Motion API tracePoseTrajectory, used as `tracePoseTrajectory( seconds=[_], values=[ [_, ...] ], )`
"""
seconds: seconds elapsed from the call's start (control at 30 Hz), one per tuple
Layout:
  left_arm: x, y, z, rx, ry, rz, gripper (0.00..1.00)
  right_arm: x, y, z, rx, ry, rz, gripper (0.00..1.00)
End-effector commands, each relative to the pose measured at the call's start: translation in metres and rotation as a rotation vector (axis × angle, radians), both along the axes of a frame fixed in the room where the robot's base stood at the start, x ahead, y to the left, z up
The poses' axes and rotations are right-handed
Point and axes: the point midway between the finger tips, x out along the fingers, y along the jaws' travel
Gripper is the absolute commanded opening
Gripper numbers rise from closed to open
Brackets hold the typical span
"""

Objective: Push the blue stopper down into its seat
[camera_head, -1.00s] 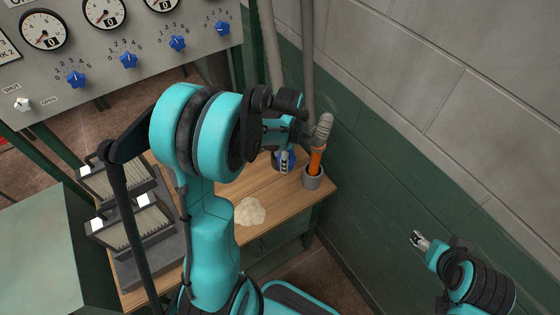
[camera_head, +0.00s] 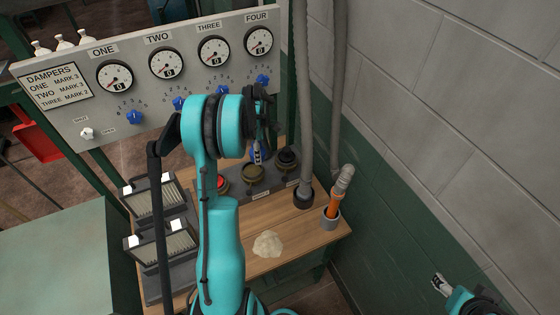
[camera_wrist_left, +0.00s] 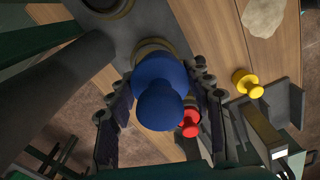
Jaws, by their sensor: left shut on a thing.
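The blue stopper (camera_wrist_left: 160,90) is between the fingers of my left gripper (camera_head: 257,155), which is shut on it. In the left wrist view it fills the middle, and a pale-rimmed round seat (camera_wrist_left: 152,44) shows partly behind it. The head view shows the gripper above the grey block (camera_head: 270,186) at the bench's back. The gap between stopper and seat cannot be judged. A red stopper (camera_head: 223,184) sits at the block's left end; it also shows in the wrist view (camera_wrist_left: 190,124). My right gripper (camera_head: 440,284) is at the lower right, away from the bench; its opening is unclear.
An olive round fitting (camera_head: 252,174) and a black one (camera_head: 287,158) are on the block. A grey hose (camera_head: 304,100) and an orange-handled tool (camera_head: 333,206) stand at the right. Racks (camera_head: 165,245) are left. A yellow stopper (camera_wrist_left: 247,83) shows in the wrist view. A gauge panel (camera_head: 75,115) stands behind.

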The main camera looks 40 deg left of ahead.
Motion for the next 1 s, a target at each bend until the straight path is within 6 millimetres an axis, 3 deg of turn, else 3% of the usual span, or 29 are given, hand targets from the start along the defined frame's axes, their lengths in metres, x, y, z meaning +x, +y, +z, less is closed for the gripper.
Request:
tracePoseTrajectory(
  seconds=[0.1, 0.2, 0.57, 1.0],
  values=[
    [-0.006, 0.023, 0.008, 0.000, 0.000, 0.041, 0.21, 0.000, 0.000, 0.012, 0.000, 0.000, 0.000, 0.59],
    [-0.009, 0.032, 0.008, 0.000, 0.000, 0.056, 0.21, 0.000, 0.000, 0.013, 0.000, 0.000, 0.000, 0.59],
    [-0.009, 0.033, -0.012, 0.000, 0.000, 0.058, 0.21, 0.000, 0.000, 0.001, 0.000, 0.000, 0.000, 0.59],
    [-0.009, 0.033, -0.058, 0.000, 0.000, 0.058, 0.21, 0.000, 0.000, -0.021, 0.000, 0.000, 0.000, 0.59]
  ],
)
